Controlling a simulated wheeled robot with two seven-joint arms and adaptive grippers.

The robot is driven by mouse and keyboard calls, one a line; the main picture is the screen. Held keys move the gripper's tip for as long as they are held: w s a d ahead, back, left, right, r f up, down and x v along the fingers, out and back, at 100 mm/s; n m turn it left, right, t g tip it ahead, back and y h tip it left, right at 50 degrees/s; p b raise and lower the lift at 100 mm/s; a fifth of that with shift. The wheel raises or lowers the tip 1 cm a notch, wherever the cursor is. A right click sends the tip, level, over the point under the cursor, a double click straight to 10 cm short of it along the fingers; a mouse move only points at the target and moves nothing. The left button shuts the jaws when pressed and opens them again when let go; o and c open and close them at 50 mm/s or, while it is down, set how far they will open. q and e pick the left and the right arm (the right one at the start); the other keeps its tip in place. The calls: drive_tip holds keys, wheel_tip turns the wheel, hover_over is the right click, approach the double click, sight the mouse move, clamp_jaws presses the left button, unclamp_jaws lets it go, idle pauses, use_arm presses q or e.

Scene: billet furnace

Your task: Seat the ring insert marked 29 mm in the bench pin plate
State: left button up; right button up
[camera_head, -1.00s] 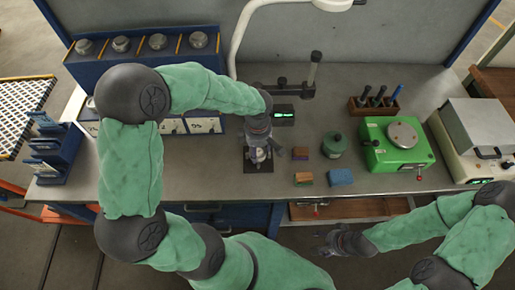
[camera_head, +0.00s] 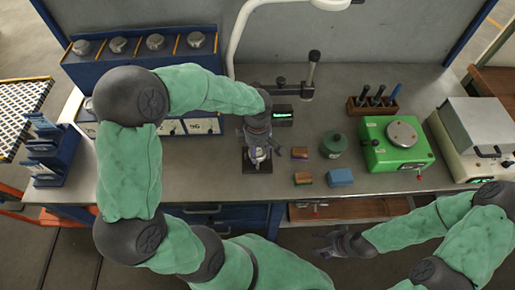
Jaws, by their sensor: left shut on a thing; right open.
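The dark bench pin plate (camera_head: 250,168) lies near the front edge of the bench. My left gripper (camera_head: 257,156) points down right over it and is shut on a small pale ring insert (camera_head: 260,153), mostly hidden by the fingers. I cannot tell whether the ring touches the plate or its pins, and its marking cannot be read. My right gripper (camera_head: 326,246) is open and empty, low in front of the bench beside the open drawer.
Small blocks (camera_head: 303,178), a blue block (camera_head: 340,177) and a green canister (camera_head: 333,145) stand right of the plate. A lit display (camera_head: 283,115) and a post stand (camera_head: 311,75) are behind. A green machine (camera_head: 395,145) is further right. Round pieces sit in the blue rack (camera_head: 140,62).

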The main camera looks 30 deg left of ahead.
use_arm(q)
drive_tip(key=shift+s+f+b, duration=0.1)
drive_tip(key=shift+f+b, duration=0.25)
drive_tip(key=shift+s+d+f, duration=0.15)
drive_tip(key=shift+s+f, duration=0.1)
drive_tip(key=shift+f, duration=0.1)
drive_tip(key=shift+w+r, duration=0.2)
drive_tip(key=shift+r, duration=0.4)
drive_tip(key=shift+r+p, duration=0.15)
drive_tip(key=shift+p, duration=0.15)
drive_tip(key=shift+w+r, duration=0.1)
drive_tip(key=shift+r, duration=0.05)
drive_tip(key=shift+a+r, duration=0.1)
drive_tip(key=shift+a, duration=0.15)
idle(0.7)
drive_tip(key=shift+f+b, duration=0.4)
drive_tip(key=shift+b, duration=0.15)
